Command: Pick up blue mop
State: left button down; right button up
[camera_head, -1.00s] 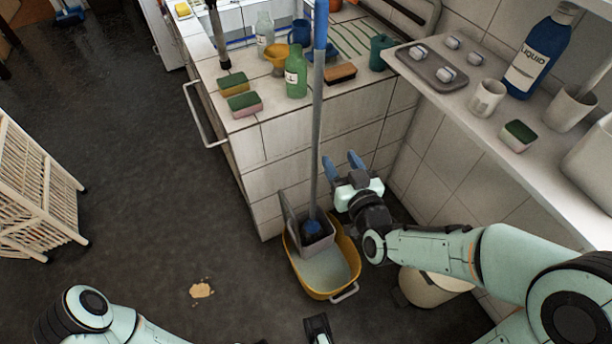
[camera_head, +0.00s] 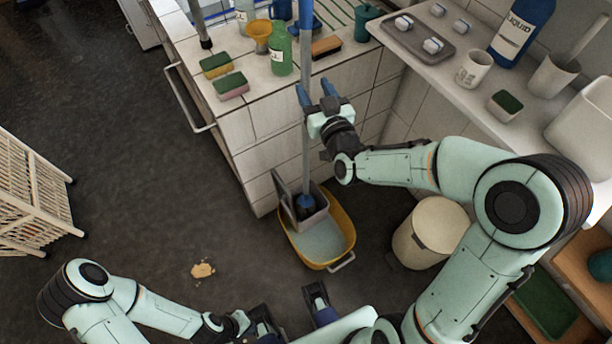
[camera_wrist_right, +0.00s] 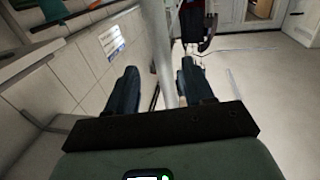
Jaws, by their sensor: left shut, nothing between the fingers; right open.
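The blue mop stands nearly upright, with a grey pole (camera_head: 306,168), a blue upper handle and a blue head (camera_head: 305,205) in the grey wringer of a yellow bucket (camera_head: 347,228). My right gripper (camera_head: 317,98) is open at the pole's upper part, near counter height. In the right wrist view the pole (camera_wrist_right: 160,45) passes between the two spread fingers (camera_wrist_right: 158,88), with gaps visible at both sides. My left gripper (camera_head: 265,318) is low at the bottom edge, shut and empty, away from the mop; its fingertips are hard to make out.
The tiled counter (camera_head: 255,120) behind the mop holds sponges (camera_head: 231,85), a green bottle (camera_head: 281,50) and a brown brush (camera_head: 326,47). A shelf (camera_head: 460,85) and a cream bin (camera_head: 430,232) are at right. Open floor lies left, with a tan spill (camera_head: 203,270).

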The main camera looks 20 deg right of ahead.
aim_at(308, 81)
jog(key=w+p, duration=0.1)
jog(key=w, duration=0.4)
jog(key=shift+s, duration=0.1)
grip_shut()
jog(key=shift+r, duration=0.1)
jog(key=shift+r, duration=0.1)
